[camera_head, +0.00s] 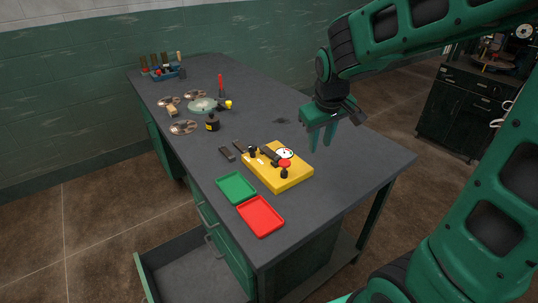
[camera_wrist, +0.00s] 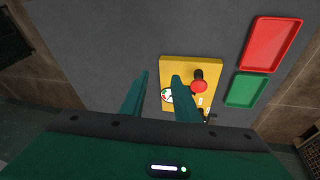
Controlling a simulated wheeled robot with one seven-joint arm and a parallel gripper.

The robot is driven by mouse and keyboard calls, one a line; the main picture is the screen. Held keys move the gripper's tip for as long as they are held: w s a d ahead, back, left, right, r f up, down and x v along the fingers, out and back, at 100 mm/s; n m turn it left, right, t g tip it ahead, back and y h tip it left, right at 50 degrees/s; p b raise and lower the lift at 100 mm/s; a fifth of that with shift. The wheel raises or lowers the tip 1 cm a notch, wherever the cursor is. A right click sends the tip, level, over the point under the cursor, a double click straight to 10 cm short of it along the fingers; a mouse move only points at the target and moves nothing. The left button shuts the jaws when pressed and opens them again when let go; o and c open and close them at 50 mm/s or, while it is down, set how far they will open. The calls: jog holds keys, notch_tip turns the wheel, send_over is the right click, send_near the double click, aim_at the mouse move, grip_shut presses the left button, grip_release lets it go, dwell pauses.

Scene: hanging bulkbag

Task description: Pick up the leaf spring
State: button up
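My gripper (camera_head: 320,145) is above the dark workbench, to the right of the yellow box. Its two green fingers are apart with nothing between them; they also show apart in the wrist view (camera_wrist: 160,76). I cannot make out the leaf spring with certainty. A small dark block (camera_head: 227,153) and a thin dark strip (camera_head: 238,146) lie left of the yellow box, too small to identify. The yellow box (camera_head: 278,178) carries a white dial, a red knob and dark fittings. It also shows in the wrist view (camera_wrist: 195,66), partly hidden by a finger.
Green (camera_head: 236,187) and red (camera_head: 260,215) trays lie near the front edge. An open drawer (camera_head: 190,272) juts out at the lower left. The bench's right side is clear.

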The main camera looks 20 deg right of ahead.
jog(key=w+a+f+n+t, duration=0.1)
jog(key=w+a+n+t, duration=0.15)
jog(key=w+a, duration=0.7)
send_near(270, 152)
jog(key=shift+w+d+f+n+g+y, duration=0.3)
jog(key=shift+w+d+f+n, duration=0.2)
jog(key=shift+w+f, duration=0.4)
jog(key=shift+x, duration=2.8)
jog(key=shift+a+f, duration=0.1)
grip_shut()
